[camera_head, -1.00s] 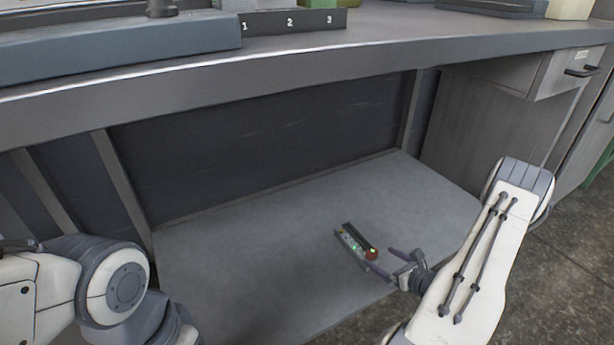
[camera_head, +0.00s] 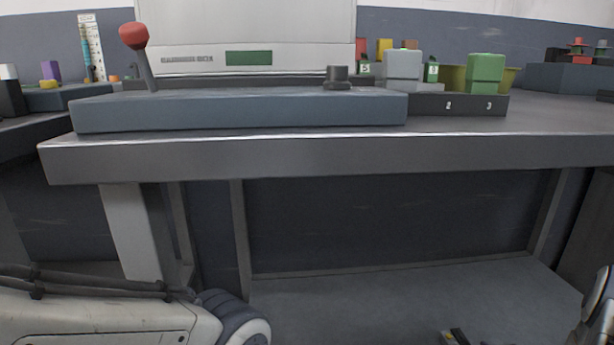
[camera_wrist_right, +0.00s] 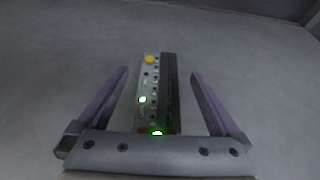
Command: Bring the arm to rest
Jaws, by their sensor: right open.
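My right gripper (camera_wrist_right: 160,108) is open in the right wrist view, with one purple finger on each side of a small dark and grey device (camera_wrist_right: 158,95). The device has a yellow knob and lit green lights. The fingers stand apart from its sides. The device lies on the grey lower shelf (camera_wrist_right: 60,80); only its end (camera_head: 455,337) shows at the bottom of the head view. A piece of my right arm shows at the lower right of the head view, its gripper out of frame. My left arm comes in at lower left; its gripper is not visible.
The workbench edge (camera_head: 300,158) runs across above the shelf. On the bench are a blue-grey base (camera_head: 240,112) with a red-knobbed lever (camera_head: 134,38), a numbered block holder (camera_head: 428,104), and a green block (camera_head: 486,72). A bench leg (camera_head: 138,232) stands at left.

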